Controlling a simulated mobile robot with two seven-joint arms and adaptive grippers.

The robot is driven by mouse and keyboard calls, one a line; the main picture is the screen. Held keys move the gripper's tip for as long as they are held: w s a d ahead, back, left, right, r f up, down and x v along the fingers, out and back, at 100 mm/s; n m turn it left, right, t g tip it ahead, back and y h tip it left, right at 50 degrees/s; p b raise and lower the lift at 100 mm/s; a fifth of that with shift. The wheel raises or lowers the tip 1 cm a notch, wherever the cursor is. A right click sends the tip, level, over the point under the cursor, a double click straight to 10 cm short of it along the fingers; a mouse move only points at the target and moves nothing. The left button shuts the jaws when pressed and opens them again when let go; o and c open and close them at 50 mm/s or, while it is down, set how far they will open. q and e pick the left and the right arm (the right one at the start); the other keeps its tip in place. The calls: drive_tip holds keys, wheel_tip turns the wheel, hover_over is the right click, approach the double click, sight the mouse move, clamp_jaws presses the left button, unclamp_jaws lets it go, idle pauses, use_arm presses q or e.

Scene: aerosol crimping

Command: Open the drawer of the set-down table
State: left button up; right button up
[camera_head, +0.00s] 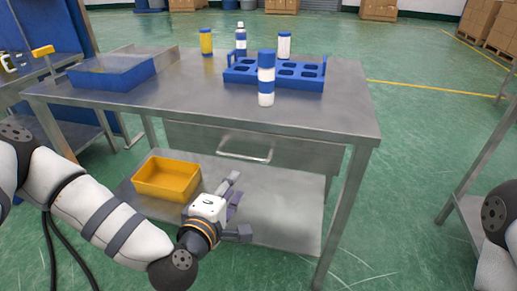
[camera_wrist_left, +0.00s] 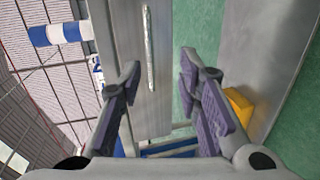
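The steel set-down table (camera_head: 130,104) stands in front of me. Its drawer (camera_head: 190,137) sits under the top and looks shut, its front flush below the table edge. The drawer's bar handle (camera_head: 245,152) is on that front; it also shows in the left wrist view as a thin light bar (camera_wrist_left: 150,48). My left gripper (camera_head: 240,207) is open and empty, below and in front of the handle in the head view. In the left wrist view its fingers (camera_wrist_left: 158,72) are spread, with the handle beyond them and not touched. My right gripper is out of view.
On the tabletop are a blue rack (camera_head: 300,80), a blue-and-white can (camera_head: 266,85), further bottles and a blue tray (camera_head: 105,73). A yellow bin (camera_head: 166,179) stands on the lower shelf (camera_head: 285,205). Another steel table (camera_head: 482,190) is at the right.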

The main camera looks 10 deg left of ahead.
sight(243, 159)
use_arm(q)
drive_tip(key=shift+n, duration=0.3)
drive_tip(key=x, duration=0.4)
drive_tip(key=a+r+b+x, duration=0.1)
drive_tip(key=x, duration=0.6)
drive_tip(key=shift+w+a+r, duration=0.1)
drive_tip(key=shift+w+a, duration=0.1)
drive_tip(key=shift+w, duration=0.7)
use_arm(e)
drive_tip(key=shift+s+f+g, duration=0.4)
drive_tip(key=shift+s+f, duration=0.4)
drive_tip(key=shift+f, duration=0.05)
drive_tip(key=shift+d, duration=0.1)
use_arm(q)
clamp_jaws()
